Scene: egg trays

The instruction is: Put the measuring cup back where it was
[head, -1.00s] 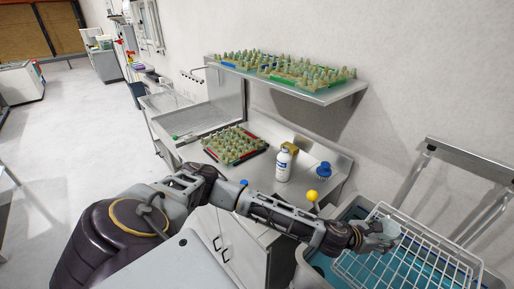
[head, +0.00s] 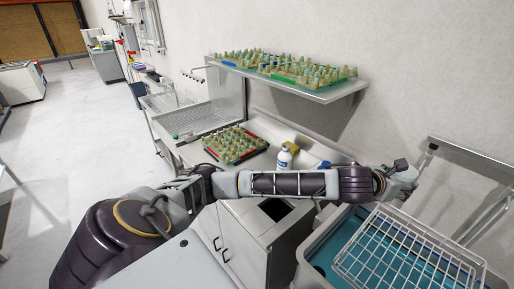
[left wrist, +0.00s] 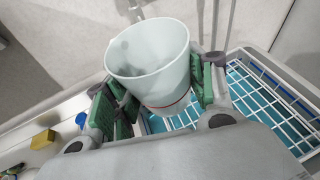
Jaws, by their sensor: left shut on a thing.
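The measuring cup, a pale whitish-green cup (left wrist: 147,55), is between the green-padded fingers of my left gripper (left wrist: 160,92) in the left wrist view. Its open rim faces the camera and its inside looks empty. The gripper is shut on it. In the head view my left gripper (head: 404,176) is near the wall, past the back edge of the basin with the wire rack; the cup is hard to make out there. My right gripper is not in view.
A white wire rack (head: 408,248) lies over a blue-bottomed basin (head: 318,248). On the steel counter stand a white bottle (head: 284,158) and an egg tray (head: 234,158). A wall shelf (head: 335,95) holds more trays. My arm hides part of the counter.

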